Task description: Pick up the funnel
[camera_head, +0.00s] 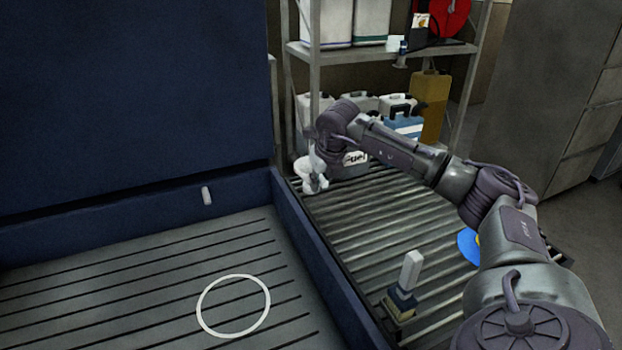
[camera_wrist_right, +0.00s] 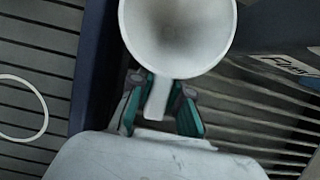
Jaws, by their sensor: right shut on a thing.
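The funnel (camera_wrist_right: 176,32) is pale grey-white, and its round mouth faces the camera at the top of the right wrist view. My right gripper (camera_wrist_right: 158,94) has its green-padded fingers closed on the funnel's narrow light tab below the mouth. In the head view the funnel (camera_head: 301,168) is small and partly hidden by my right gripper (camera_head: 316,184), at the far left corner of the slatted shelf. I cannot tell whether the funnel touches the slats. My left gripper is not in view.
A white fuel can (camera_head: 355,158) and several other containers stand close to the right gripper. A blue tray wall (camera_head: 310,240) runs along the left. A brush (camera_head: 404,285) stands at the near end of the slatted shelf (camera_head: 370,225). A white ring (camera_head: 201,308) lies in the tray.

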